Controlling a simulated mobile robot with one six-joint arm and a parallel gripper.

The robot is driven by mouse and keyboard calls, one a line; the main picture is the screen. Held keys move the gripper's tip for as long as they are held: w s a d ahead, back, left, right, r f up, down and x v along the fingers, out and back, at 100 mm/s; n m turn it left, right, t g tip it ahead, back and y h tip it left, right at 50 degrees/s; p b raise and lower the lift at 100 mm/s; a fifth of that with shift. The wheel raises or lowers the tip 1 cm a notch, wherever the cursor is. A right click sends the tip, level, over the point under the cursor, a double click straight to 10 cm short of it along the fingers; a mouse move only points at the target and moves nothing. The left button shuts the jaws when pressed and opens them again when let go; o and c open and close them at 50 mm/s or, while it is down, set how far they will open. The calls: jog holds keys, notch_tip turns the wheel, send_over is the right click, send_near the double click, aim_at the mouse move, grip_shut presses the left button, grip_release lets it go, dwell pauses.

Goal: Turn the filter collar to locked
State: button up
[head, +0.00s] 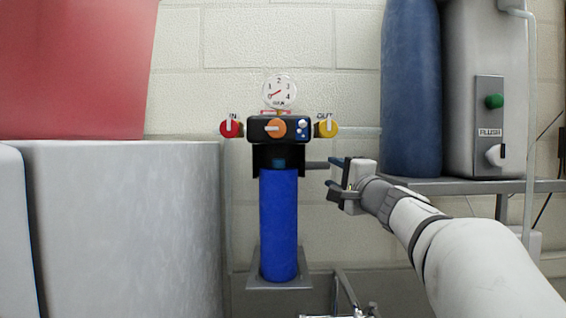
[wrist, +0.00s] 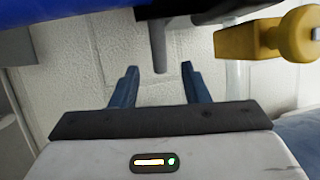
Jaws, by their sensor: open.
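The filter unit has a black head (head: 268,128) with a gauge on top and a blue cylinder (head: 279,225) below. The dark filter collar (head: 263,158) sits between them, with a handle (head: 317,165) sticking out to the right. My gripper (head: 332,175) is open and empty at the right of the handle's end. In the wrist view the handle (wrist: 158,45) points down toward the gap between the two blue fingers of my gripper (wrist: 158,75), apart from both. Any lock marking on the collar is too small to read.
A red IN knob (head: 230,128) and a yellow OUT knob (head: 328,129) flank the head. A blue tank (head: 411,90) and a white box with a FLUSH panel (head: 489,130) stand on a shelf (head: 455,186) at right. A white block (head: 125,230) stands left.

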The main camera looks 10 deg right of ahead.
aim_at(321, 167)
jog(key=p+x, duration=0.3)
jog(key=x, duration=0.6)
jog(key=shift+w, duration=0.25)
grip_shut()
